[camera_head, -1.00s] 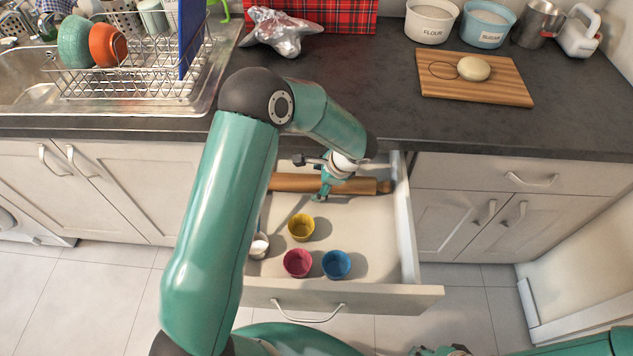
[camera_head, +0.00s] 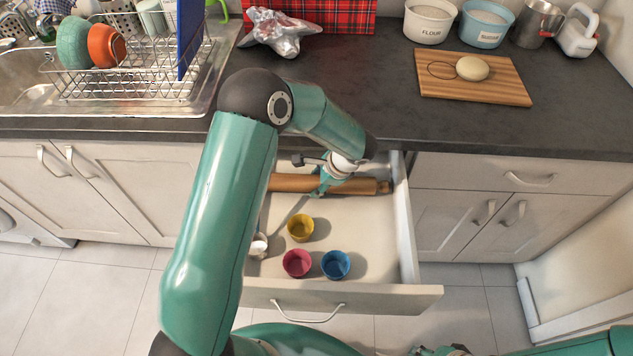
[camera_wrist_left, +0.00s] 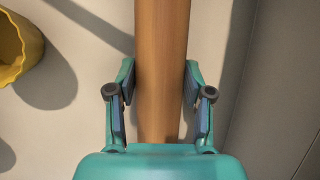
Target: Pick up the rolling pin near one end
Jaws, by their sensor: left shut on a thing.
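The wooden rolling pin (camera_head: 290,183) lies across the back of the open drawer (camera_head: 385,270). I cannot tell whether the pin is clear of the drawer floor. My left arm hides part of the drawer's left side. A teal and dark part of my right arm shows at the bottom edge; its fingers are not clear.
The counter edge (camera_head: 500,152) overhangs behind. The drawer floor is bare at right.

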